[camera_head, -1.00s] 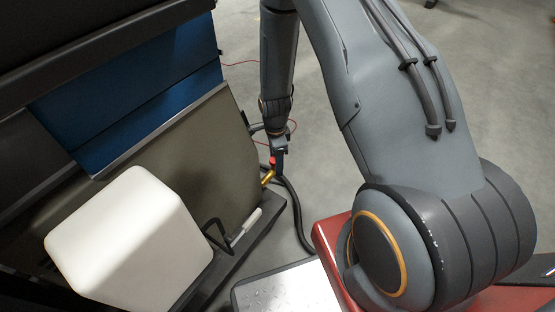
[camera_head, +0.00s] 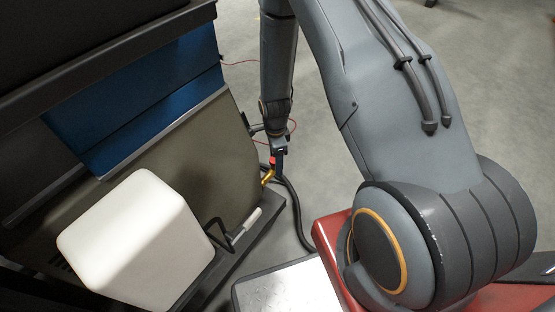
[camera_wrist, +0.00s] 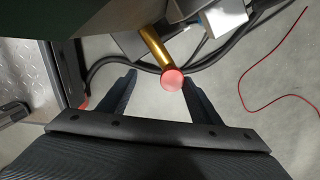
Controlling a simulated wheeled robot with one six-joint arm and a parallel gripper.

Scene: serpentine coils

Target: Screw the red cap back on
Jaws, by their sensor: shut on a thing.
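The red cap (camera_wrist: 172,80) sits at the near end of a brass pipe (camera_wrist: 154,45) in the wrist view, seen face on. Whether its threads are engaged cannot be seen. My gripper (camera_wrist: 160,78) is shut on the red cap, with one dark finger to each side; the right finger lies closest to it. In the head view my gripper (camera_head: 279,162) reaches down beside the cabinet's right edge. The red cap (camera_head: 272,160) shows there as a small spot just above the brass pipe (camera_head: 267,177), partly hidden by the gripper.
A cabinet with a blue panel (camera_head: 150,110) stands close left of my gripper. A white rounded block (camera_head: 135,240) and a pale cylinder (camera_head: 246,226) lie nearer. A black hose (camera_head: 296,212) and a thin red wire (camera_wrist: 252,108) run over the floor. Open floor lies right.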

